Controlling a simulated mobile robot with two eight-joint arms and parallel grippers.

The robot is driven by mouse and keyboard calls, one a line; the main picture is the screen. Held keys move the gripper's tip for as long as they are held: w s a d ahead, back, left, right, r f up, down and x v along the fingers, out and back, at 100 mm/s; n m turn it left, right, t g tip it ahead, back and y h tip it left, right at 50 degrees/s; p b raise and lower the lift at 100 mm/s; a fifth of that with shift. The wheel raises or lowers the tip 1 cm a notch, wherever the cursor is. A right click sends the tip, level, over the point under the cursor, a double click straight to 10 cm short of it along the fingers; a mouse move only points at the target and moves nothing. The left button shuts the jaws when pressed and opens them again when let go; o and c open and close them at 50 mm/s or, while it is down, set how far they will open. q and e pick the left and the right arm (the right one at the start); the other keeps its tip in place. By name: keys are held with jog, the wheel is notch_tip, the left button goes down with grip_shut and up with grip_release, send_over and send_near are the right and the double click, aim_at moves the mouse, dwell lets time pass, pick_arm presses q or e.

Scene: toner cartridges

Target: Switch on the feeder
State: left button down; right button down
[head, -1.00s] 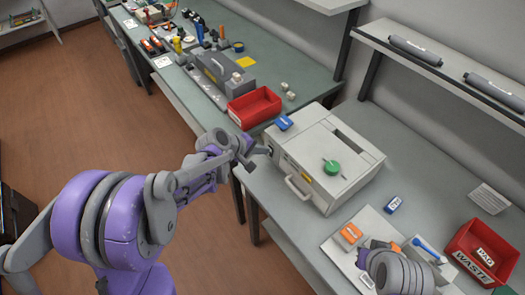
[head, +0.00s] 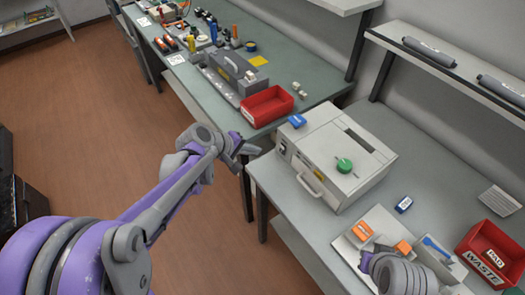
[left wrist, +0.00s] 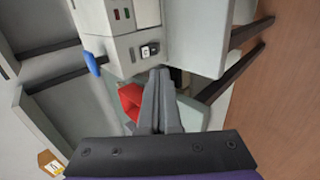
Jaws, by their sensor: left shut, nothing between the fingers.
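The feeder (head: 325,150) is a pale grey box on the near bench, with a green knob (head: 344,164) on top and a handle on its front. In the left wrist view its side panel (left wrist: 120,45) shows a small black-and-white rocker switch (left wrist: 149,50) below red and green marks. I cannot tell which way the rocker is set. My left gripper (head: 252,150) is shut and empty, left of the feeder and apart from it in the head view. Its closed fingertips (left wrist: 160,72) appear just below the switch in the wrist view. My right gripper (head: 368,262) is partly seen; its jaws are unclear.
A red bin (head: 266,105) stands on the green bench beyond. A pad with orange items (head: 362,230) and a red waste bin (head: 485,255) are at right. Open floor lies left of the benches.

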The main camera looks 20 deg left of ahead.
pick_arm(q)
jog(key=v, duration=0.3)
jog(key=shift+s+a+r, duration=0.1)
